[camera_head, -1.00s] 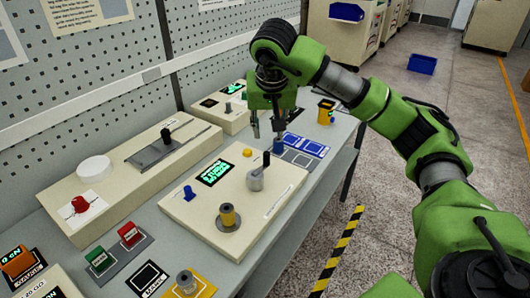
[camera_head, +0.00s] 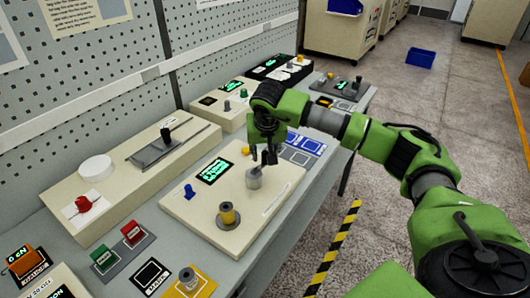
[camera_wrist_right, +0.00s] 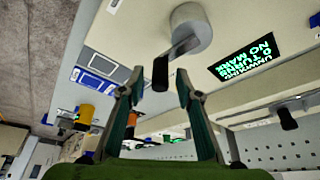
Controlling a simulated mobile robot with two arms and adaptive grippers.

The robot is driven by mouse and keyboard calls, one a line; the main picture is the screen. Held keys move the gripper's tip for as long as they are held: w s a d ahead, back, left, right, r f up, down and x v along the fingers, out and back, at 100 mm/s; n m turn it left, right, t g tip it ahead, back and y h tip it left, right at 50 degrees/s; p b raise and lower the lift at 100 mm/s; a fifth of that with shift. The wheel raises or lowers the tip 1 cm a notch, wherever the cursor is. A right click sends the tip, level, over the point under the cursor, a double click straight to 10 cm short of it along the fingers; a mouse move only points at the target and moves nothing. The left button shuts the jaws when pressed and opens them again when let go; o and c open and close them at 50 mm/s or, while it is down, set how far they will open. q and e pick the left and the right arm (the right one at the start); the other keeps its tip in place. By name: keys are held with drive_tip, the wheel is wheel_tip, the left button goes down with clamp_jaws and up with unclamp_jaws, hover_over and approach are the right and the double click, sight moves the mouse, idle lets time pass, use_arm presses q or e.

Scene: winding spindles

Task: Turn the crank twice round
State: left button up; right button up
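The crank is a grey hub with an arm and a black handle, on the cream winding box (camera_head: 190,205). In the head view the hub (camera_head: 254,178) shows, with the handle partly hidden by my right gripper (camera_head: 263,158). In the right wrist view the hub (camera_wrist_right: 190,32) is at the top and the black handle (camera_wrist_right: 160,73) stands between the open fingertips of my right gripper (camera_wrist_right: 159,76). Gaps show on both sides of the handle. A green-lit display (camera_head: 213,171) sits on the box, left of the crank. My left gripper is not in view.
A yellow spool (camera_head: 228,214) stands on a peg in front of the crank, and a blue knob (camera_head: 189,191) is at its left. A blue-and-white marked mat (camera_head: 305,147) lies beyond. A long cream box (camera_head: 130,180) lines the pegboard side.

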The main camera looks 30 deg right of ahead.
clamp_jaws()
drive_tip(key=shift+s+m, duration=0.1)
drive_tip(key=shift+m, duration=0.2)
